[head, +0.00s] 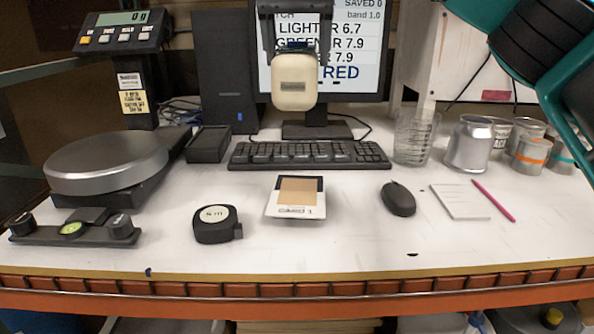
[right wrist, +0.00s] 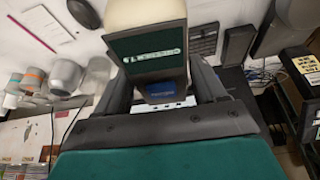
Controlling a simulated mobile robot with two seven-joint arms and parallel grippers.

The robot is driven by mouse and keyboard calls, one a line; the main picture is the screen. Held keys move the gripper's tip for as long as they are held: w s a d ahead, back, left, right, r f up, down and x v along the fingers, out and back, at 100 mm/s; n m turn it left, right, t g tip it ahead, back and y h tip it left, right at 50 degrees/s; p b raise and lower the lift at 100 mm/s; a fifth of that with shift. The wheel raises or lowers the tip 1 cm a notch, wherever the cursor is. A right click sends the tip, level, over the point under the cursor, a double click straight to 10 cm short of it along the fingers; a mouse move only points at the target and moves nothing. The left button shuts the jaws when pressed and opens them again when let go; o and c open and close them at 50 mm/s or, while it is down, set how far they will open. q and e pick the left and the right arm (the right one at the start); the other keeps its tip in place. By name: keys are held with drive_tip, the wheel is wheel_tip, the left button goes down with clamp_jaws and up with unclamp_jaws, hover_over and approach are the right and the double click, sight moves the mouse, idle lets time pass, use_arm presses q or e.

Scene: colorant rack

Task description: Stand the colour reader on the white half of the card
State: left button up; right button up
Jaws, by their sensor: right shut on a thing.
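The colour reader (head: 294,82) is a cream rounded block with a dark top, in the air in front of the monitor, above and behind the card. My right gripper (head: 296,46) is shut on it, with dark fingers on both sides. In the right wrist view the reader (right wrist: 148,45) shows a dark green lettered face between the fingers (right wrist: 165,92). The card (head: 284,210) lies on the table in front of the keyboard. It has a black strip at its far edge, a tan patch in the middle and white at the near side. My left gripper is not in view.
A tape measure (head: 216,225) stands left of the card and a black mouse (head: 398,199) right of it. The keyboard (head: 308,155) and monitor (head: 386,60) are behind. A glass (head: 414,135), several cans, a notepad (head: 460,201) and pink pencil (head: 493,201) are at the right.

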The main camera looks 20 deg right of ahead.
wheel_tip(320, 180, down, 17)
drive_tip(key=b, duration=0.4)
drive_tip(key=shift+w+r+b, duration=0.1)
drive_tip(key=shift+b, duration=0.25)
drive_tip(key=shift+f, duration=0.2)
drive_tip(key=o, duration=1.7)
drive_tip(key=shift+o, duration=0.2)
